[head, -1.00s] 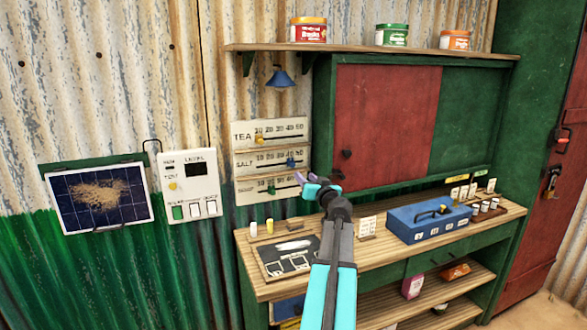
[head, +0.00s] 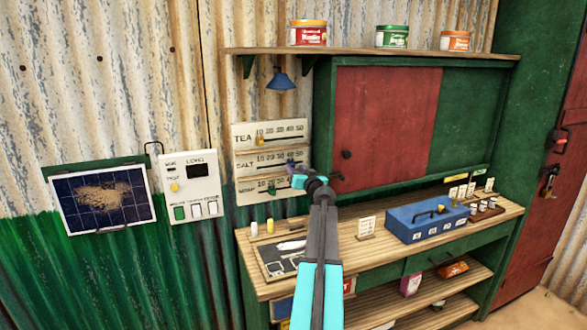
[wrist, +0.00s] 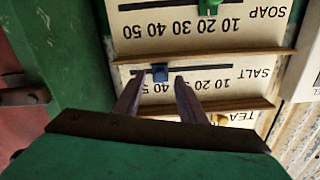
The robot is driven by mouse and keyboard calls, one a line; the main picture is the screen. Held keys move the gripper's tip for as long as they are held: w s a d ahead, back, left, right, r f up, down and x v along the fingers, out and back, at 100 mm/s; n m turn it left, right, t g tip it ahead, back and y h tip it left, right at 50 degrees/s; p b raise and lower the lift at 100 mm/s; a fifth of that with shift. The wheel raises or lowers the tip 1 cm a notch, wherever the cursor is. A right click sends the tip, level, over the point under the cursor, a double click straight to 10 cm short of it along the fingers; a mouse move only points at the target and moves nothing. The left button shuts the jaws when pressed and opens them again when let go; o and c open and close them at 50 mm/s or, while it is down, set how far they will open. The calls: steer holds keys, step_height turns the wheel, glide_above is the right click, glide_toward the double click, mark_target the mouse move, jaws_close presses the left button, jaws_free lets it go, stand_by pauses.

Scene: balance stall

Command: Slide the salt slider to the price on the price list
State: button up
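The salt row is the middle row of the price board (head: 244,170), marked 10 to 50. The blue salt slider (wrist: 159,72) sits near the 40 mark in the wrist view, where the board appears upside down. My gripper (wrist: 159,80) is open, its two fingertips apart on either side of the slider; contact is not clear. In the head view my gripper (head: 291,166) is at the right part of the salt row and mostly hides the slider. A small white card (head: 367,227) stands on the counter, possibly the price list; its text is too small to read.
The yellow tea slider (head: 260,140) is above and the green soap slider (head: 272,189) below. A red cupboard door (head: 385,125) is close on the right. A blue box (head: 428,222) stands on the counter. A lamp (head: 281,79) hangs above the board.

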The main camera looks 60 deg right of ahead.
steer(key=shift+w+d, duration=0.35)
steer(key=shift+w, duration=0.2)
steer(key=shift+c, duration=0.2)
jaws_close()
